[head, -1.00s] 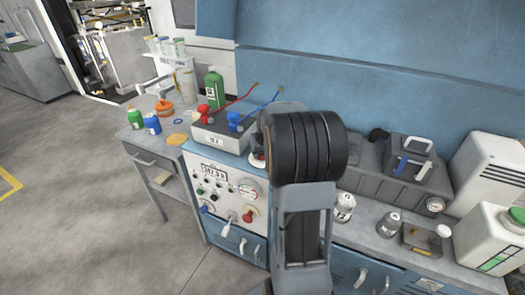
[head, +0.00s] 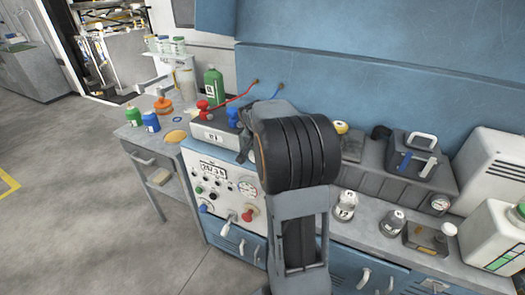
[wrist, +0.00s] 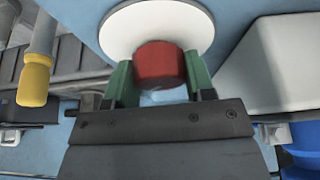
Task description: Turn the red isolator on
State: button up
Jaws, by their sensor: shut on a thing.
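The red isolator (wrist: 158,62) is a red knob on a white round plate (wrist: 120,30), seen at the top middle of the wrist view. My gripper (wrist: 158,80) has its two green fingers on either side of the red knob, shut on it. A small pale blue patch shows below the knob. In the head view my arm hides the isolator, and only part of my wrist shows by the grey box.
A panel with a display, gauge and red knob (head: 250,214) is below the grey box (head: 215,136). The box carries red and blue clamps with leads. Bottles stand to the left. A yellow-topped tool (head: 341,127), small jars and a white jug (head: 497,240) are to the right.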

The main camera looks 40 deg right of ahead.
jog(key=shift+m, duration=0.3)
jog(key=o, duration=0.9)
jog(key=v, duration=1.3)
jog(key=shift+a+r+p, duration=0.1)
jog(key=shift+r+p, duration=0.3)
jog(key=shift+r, duration=0.05)
